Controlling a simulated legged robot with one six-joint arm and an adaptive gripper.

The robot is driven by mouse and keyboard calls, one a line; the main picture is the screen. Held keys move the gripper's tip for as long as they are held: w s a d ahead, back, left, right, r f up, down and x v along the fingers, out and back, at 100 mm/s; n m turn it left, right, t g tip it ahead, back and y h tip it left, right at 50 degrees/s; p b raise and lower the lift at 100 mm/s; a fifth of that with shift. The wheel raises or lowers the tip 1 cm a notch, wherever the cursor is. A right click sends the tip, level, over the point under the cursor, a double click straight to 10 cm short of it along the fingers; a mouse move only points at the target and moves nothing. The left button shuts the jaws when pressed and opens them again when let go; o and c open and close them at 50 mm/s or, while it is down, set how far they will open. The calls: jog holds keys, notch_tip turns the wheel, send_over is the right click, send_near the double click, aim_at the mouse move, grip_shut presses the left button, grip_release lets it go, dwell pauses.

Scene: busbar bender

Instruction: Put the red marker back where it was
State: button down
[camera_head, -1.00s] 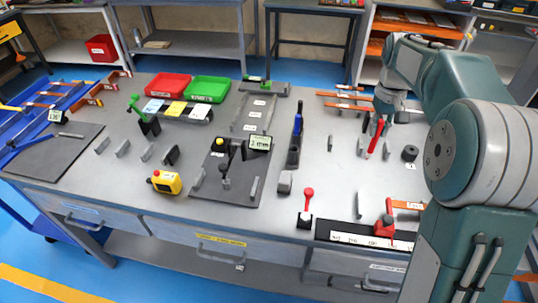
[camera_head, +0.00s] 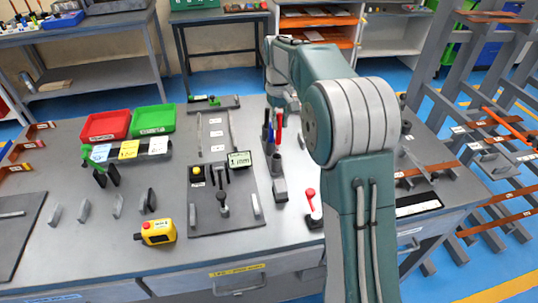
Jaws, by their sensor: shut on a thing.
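The red marker (camera_head: 277,124) is upright in my gripper (camera_head: 280,115), below the end of my arm. My gripper is shut on it; the fingers are small and partly hidden by the wrist. The dark marker holder (camera_head: 275,163) stands on the bench just below the red marker in the picture. A blue marker (camera_head: 268,138) stands upright at the holder, just left of the red one. I cannot tell whether the red marker's lower end is inside the holder or in front of or above it.
Left of the holder is a dark fixture plate with a small display (camera_head: 239,159). Red (camera_head: 106,126) and green (camera_head: 153,120) trays lie behind left. My arm hides the bench to the right.

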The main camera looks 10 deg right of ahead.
aim_at(277, 144)
jog(key=f, duration=0.3)
jog(key=shift+d, duration=0.3)
jog(key=f, duration=0.2)
jog(key=a+f, duration=0.1)
jog(key=f, duration=0.1)
jog(key=shift+f, duration=0.25)
jog(key=c, duration=0.6)
grip_release()
jog(key=shift+a, duration=0.1)
jog(key=shift+a+r, duration=0.1)
jog(key=shift+a, duration=0.05)
